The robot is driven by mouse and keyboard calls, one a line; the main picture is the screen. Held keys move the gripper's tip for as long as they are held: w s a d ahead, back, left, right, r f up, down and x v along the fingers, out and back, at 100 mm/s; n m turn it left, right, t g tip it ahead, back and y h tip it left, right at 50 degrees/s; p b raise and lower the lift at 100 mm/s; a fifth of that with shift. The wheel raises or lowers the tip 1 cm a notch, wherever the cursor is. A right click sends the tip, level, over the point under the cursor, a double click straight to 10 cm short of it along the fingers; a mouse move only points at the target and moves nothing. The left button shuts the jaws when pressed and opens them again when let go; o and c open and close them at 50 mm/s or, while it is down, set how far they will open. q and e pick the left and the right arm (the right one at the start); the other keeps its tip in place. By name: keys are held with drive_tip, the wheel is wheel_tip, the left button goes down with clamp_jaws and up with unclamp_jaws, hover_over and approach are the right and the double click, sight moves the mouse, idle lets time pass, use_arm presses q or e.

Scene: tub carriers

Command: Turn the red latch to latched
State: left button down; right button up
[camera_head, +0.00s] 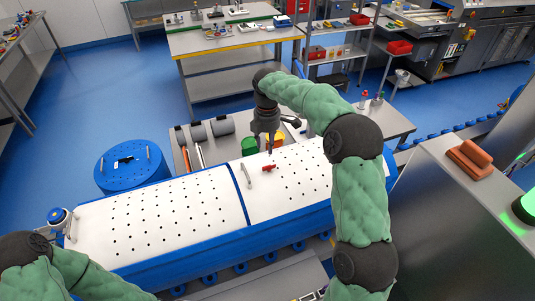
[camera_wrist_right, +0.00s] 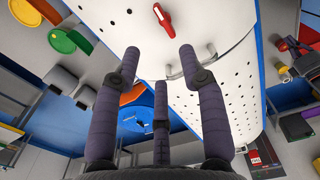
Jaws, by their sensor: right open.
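The red latch (camera_head: 268,168) is a small lever on the perforated white lid (camera_head: 295,190) of the long blue tub, near the lid's back edge. In the right wrist view the red latch (camera_wrist_right: 163,19) lies at the top centre, slanting slightly. My right gripper (camera_head: 269,151) points down just behind and above the latch, close to it in the head view. In the wrist view my right gripper (camera_wrist_right: 159,62) has its fingers spread, with nothing between them, and the latch appears beyond the tips. My left arm enters at bottom left, but its gripper is not visible.
A curved metal handle (camera_head: 246,178) stands left of the latch. A second white lid (camera_head: 150,215) covers the tub's left half. A round blue drum (camera_head: 130,166) and a tray of grey cylinders (camera_head: 222,126) stand behind. A grey cabinet (camera_head: 465,220) stands at right.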

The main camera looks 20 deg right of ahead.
sight(269, 166)
drive_tip(key=shift+s+d+f, duration=0.6)
drive_tip(key=shift+d+f, duration=0.2)
drive_tip(key=shift+f, duration=0.15)
drive_tip(key=a+f, duration=0.1)
drive_tip(key=f, duration=0.1)
drive_tip(key=shift+s+a+f, duration=0.1)
drive_tip(key=shift+a+f, duration=0.25)
drive_tip(key=f, duration=0.3)
drive_tip(key=f+p, duration=0.1)
drive_tip(key=shift+d+f, duration=0.4)
drive_tip(key=shift+a+f, duration=0.25)
drive_tip(key=shift+f, duration=0.15)
drive_tip(key=shift+d, duration=0.1)
clamp_jaws()
